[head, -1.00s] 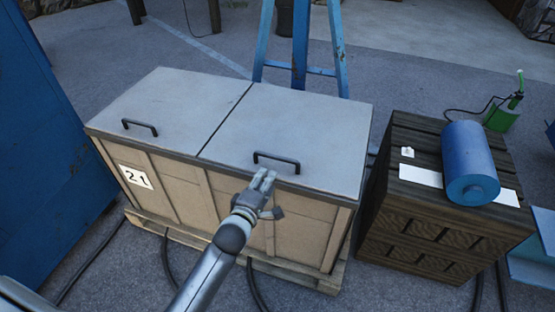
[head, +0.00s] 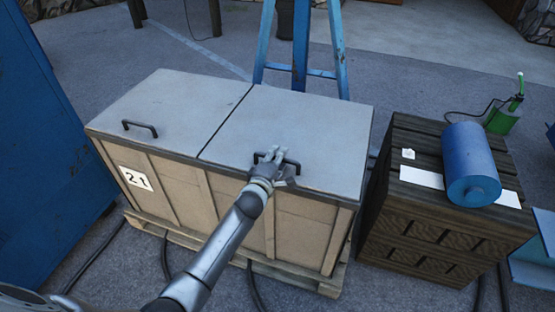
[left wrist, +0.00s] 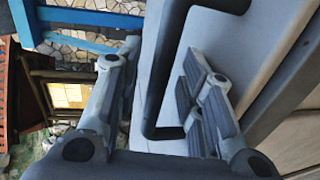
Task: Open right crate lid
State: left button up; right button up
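The large wooden crate (head: 300,222) has two closed grey lids. The right lid (head: 305,122) lies flat, with a black bar handle (head: 293,163) near its front edge. My left gripper (head: 273,156) is at this handle and hides part of it. In the left wrist view the dark handle (left wrist: 160,75) runs between the fingers of my left gripper (left wrist: 158,92), which stand apart on either side of it. The fingers do not look closed on the bar. My right gripper is not in view.
The left lid (head: 165,105) is shut and has its own handle (head: 140,129). A blue stepladder (head: 300,45) stands close behind the crate. To the right, a dark wooden box (head: 425,240) carries a blue cylinder (head: 468,160). A blue container (head: 50,140) stands at the left.

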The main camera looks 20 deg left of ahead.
pick_arm(q)
grip_shut()
dwell(0.3)
